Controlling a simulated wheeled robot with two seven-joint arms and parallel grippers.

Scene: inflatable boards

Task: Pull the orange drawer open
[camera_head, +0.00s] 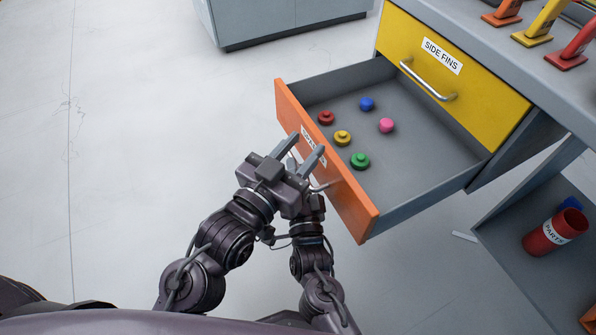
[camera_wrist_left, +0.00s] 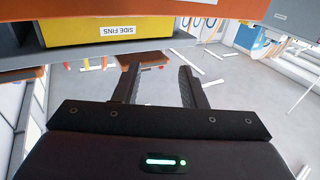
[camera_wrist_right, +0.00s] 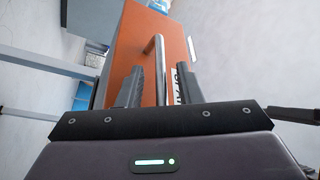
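The orange drawer (camera_head: 356,205) stands pulled well out from the grey cabinet, its inside showing in the head view. Its front also shows in the right wrist view (camera_wrist_right: 128,55). My right gripper is mostly hidden behind the left one in the head view. In the right wrist view, its fingers (camera_wrist_right: 160,88) stand apart on either side of the metal handle (camera_wrist_right: 159,60), with gaps visible; contact is unclear. My left gripper (camera_head: 299,151) is open and empty, above the right one and close to the drawer's front. Its spread fingers also show in the left wrist view (camera_wrist_left: 160,85).
Several coloured caps, including a green one (camera_head: 360,161), lie in the drawer. Above is the shut yellow SIDE FINS drawer (camera_head: 440,85). A red PARTS cup (camera_head: 553,232) lies on the lower shelf at right. Open floor (camera_head: 150,110) is at left.

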